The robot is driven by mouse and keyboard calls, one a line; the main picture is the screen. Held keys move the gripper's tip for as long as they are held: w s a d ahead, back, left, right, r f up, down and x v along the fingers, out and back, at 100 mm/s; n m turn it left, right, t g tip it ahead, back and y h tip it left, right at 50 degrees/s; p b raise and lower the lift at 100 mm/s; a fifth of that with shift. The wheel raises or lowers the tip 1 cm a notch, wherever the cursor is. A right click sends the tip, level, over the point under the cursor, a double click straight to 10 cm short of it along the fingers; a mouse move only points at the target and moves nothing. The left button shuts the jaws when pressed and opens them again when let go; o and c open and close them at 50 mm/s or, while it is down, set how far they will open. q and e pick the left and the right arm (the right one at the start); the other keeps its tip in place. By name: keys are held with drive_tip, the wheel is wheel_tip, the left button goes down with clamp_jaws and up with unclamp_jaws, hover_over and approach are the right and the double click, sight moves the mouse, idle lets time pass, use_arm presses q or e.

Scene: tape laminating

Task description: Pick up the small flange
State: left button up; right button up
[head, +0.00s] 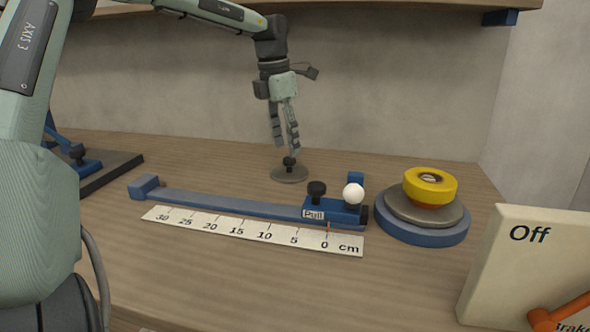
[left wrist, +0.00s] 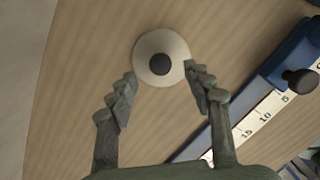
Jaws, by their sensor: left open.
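The small flange (head: 289,174) is a flat grey disc with a black knob standing up from its middle. It lies on the wooden table behind the blue ruler fixture. My left gripper (head: 285,149) points down just above it, fingers apart, with nothing held. In the left wrist view, the flange (left wrist: 151,42) shows as a pale disc with a dark round knob, just ahead of the open fingers (left wrist: 160,75). The right fingertip looks close to the disc's edge; I cannot tell if it touches. My right gripper is in neither view.
A blue slide fixture (head: 230,204) with a "Pull" block and a cm scale (head: 250,231) lies in front. A yellow tape roll (head: 430,181) sits on a round grey and blue stand to the right. A box marked "Off" (head: 530,258) stands front right.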

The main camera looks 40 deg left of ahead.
sight(289, 158)
use_arm(q)
drive_tip(key=f, duration=0.5)
drive_tip(key=shift+w+d+p, duration=0.2)
drive_tip(key=shift+w+p, duration=0.1)
drive_tip(key=shift+w, duration=0.1)
drive_tip(key=shift+r, duration=0.1)
clamp_jaws()
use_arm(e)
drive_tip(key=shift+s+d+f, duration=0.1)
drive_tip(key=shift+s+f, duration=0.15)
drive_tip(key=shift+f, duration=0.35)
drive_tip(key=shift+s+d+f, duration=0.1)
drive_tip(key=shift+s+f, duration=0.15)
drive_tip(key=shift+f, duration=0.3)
